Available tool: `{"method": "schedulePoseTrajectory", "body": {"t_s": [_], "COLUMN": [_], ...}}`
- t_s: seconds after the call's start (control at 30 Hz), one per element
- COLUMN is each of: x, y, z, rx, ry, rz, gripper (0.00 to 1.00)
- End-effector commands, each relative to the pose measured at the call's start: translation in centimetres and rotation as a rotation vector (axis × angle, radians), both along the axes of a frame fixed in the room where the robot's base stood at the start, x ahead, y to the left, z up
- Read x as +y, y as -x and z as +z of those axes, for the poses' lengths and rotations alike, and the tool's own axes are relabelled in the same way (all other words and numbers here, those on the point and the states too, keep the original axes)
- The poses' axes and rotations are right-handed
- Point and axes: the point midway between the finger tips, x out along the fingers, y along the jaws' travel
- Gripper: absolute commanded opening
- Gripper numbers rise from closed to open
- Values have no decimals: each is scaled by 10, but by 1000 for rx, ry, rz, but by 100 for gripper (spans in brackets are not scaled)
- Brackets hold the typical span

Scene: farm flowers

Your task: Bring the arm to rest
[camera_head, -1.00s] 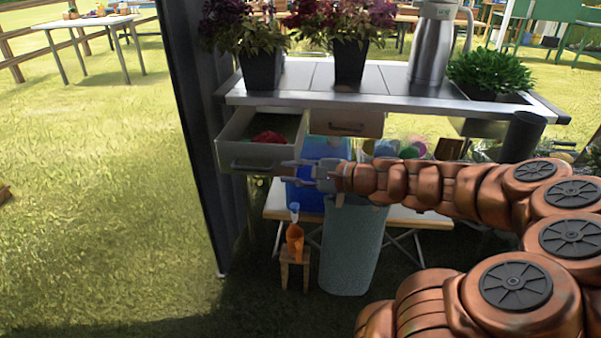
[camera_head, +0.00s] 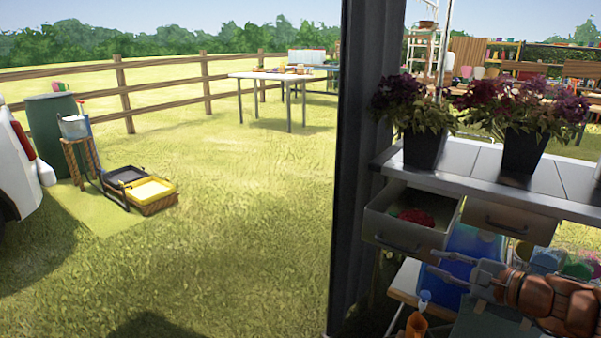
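My copper-coloured arm (camera_head: 550,300) reaches in from the lower right and is cut off by the frame edge. My gripper (camera_head: 431,262) points left, with its two grey fingers apart and nothing seen between them. It is just below and right of the front of an open drawer (camera_head: 395,234), in front of a blue container (camera_head: 474,243). I cannot tell whether the fingers touch anything. A red item (camera_head: 416,217) lies inside the drawer.
Potted purple plants (camera_head: 422,148) stand on the metal worktop (camera_head: 470,180). A dark upright post (camera_head: 365,150) stands left of the drawer. An orange jug (camera_head: 416,325) is below my gripper.

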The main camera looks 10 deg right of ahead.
Motion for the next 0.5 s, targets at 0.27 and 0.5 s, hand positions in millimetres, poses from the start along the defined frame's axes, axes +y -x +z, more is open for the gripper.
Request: {"method": "schedulePoseTrajectory", "body": {"t_s": [0.27,0.5], "x": [112,188], "y": [20,70], "z": [53,82], "rx": [66,135], "ry": [226,459], "rz": [339,659], "gripper": [23,23]}}
